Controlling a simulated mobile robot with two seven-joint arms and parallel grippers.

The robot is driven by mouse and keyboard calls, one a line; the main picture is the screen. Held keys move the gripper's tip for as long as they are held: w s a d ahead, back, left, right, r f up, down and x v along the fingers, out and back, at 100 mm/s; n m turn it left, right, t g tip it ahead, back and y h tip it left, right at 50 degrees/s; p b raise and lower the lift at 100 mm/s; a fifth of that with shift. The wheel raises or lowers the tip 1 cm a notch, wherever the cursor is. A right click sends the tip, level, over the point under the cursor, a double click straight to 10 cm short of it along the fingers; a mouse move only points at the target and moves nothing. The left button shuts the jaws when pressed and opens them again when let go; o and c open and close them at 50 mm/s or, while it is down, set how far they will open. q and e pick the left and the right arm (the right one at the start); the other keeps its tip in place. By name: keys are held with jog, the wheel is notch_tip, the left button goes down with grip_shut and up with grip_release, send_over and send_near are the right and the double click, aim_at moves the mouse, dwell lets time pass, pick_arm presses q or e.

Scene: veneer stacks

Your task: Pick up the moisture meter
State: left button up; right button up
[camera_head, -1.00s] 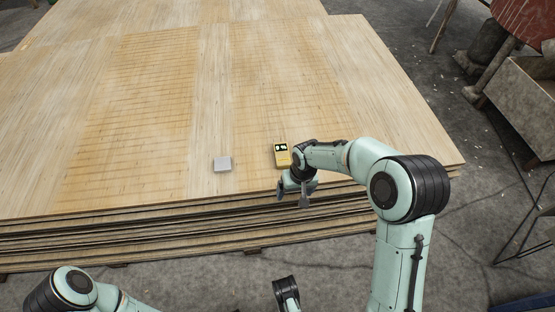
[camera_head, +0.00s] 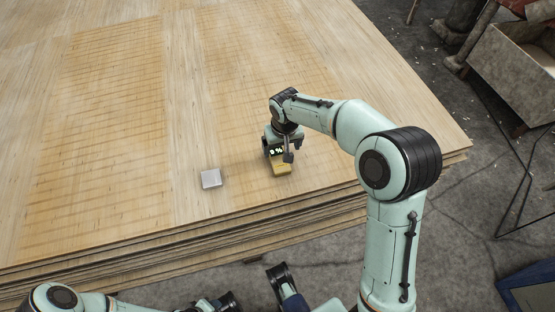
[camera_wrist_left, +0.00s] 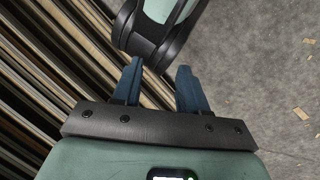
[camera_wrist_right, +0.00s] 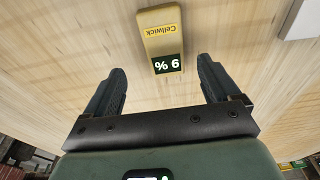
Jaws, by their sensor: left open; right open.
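The moisture meter (camera_head: 281,168) is a small yellow box with a black display, lying on the veneer stack near its front edge. In the right wrist view the meter (camera_wrist_right: 160,32) reads "9 %" and "Cellwick", and lies ahead of the fingertips, roughly centred between them. My right gripper (camera_wrist_right: 160,85) is open and empty. In the head view my right gripper (camera_head: 278,155) is above the meter and partly covers its display end. My left gripper (camera_wrist_left: 155,80) is open and empty, beside the stack's edge, low at the front.
The veneer stack (camera_head: 120,120) fills most of the head view, mostly bare on top. A small grey block (camera_head: 211,178) lies left of the meter. A grey bin (camera_head: 515,75) stands on the floor at the upper right. A blue object (camera_head: 530,290) is at the lower right.

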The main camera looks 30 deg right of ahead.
aim_at(278, 158)
jog(key=shift+w+a+f+b, duration=0.15)
jog(key=shift+f+b, duration=0.15)
jog(key=shift+f, duration=0.8)
jog(key=shift+w+f+b, duration=0.2)
jog(key=shift+f+b, duration=0.1)
jog(key=shift+f, duration=0.8)
jog(key=shift+w+a+f+b, duration=0.15)
jog(key=shift+f+b, duration=0.15)
jog(key=shift+f, duration=0.8)
jog(key=shift+d+r, duration=0.1)
jog(key=c, duration=1.2)
pick_arm(q)
jog(key=shift+t+y, duration=0.3)
jog(key=shift+t, duration=0.1)
jog(key=w, duration=0.1)
jog(key=w+a+f, duration=0.1)
jog(key=w+f, duration=0.1)
jog(key=shift+a+f, duration=0.1)
jog(key=shift+a, duration=0.15)
pick_arm(e)
jog(key=shift+c, duration=0.2)
jog(key=shift+r, duration=0.15)
